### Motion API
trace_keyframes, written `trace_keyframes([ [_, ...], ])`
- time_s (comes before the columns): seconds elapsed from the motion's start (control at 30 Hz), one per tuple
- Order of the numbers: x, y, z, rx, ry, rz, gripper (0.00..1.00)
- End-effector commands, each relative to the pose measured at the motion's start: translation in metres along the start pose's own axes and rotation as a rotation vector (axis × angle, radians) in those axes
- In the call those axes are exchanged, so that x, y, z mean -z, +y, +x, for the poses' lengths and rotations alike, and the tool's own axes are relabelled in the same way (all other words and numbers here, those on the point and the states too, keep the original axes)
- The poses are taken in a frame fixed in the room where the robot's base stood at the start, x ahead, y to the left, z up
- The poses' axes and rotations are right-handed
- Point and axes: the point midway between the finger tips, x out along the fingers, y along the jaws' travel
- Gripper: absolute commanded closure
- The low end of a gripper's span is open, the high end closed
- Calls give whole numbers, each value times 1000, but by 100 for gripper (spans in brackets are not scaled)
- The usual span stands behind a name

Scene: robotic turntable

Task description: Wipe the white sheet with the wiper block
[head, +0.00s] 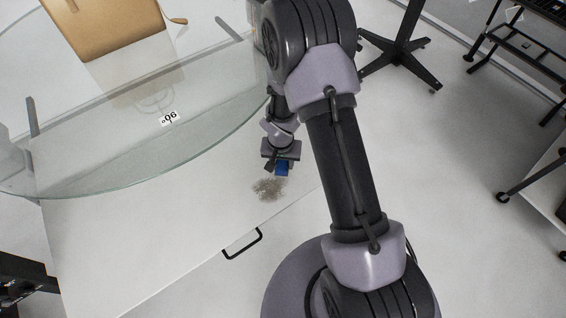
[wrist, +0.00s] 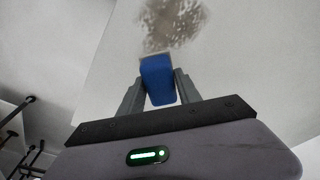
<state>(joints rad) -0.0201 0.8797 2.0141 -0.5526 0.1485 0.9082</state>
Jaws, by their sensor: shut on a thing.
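A blue wiper block (head: 282,168) is held between the fingers of my gripper (head: 276,166). In the wrist view the wiper block (wrist: 158,80) sits between the two grey fingers of my gripper (wrist: 160,92), with a pale strip along its far edge. The white sheet (head: 140,250) lies flat in the head view, and it also shows in the wrist view (wrist: 235,60). A brown-grey smudge (head: 268,188) is on it, just in front of the block; it also shows in the wrist view (wrist: 172,22). I cannot tell whether the block touches the sheet.
A round glass turntable (head: 200,135) with a "90°" label (head: 168,118) lies at the left, bearing a tan box (head: 105,35). A black handle (head: 243,243) is at the front edge. Dark stand legs (head: 402,50) are on the floor behind right.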

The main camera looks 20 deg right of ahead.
Motion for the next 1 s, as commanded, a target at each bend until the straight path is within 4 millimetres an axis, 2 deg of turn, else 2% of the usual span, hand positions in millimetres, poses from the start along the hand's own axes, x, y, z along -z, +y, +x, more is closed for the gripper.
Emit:
trace_keyframes([
  [0.03,1,-1,-8,0,1,0,92],
  [0.2,4,-2,-23,0,1,1,92],
  [0.4,6,-4,-35,0,0,2,92],
  [1.0,6,-5,-37,0,0,2,92],
])
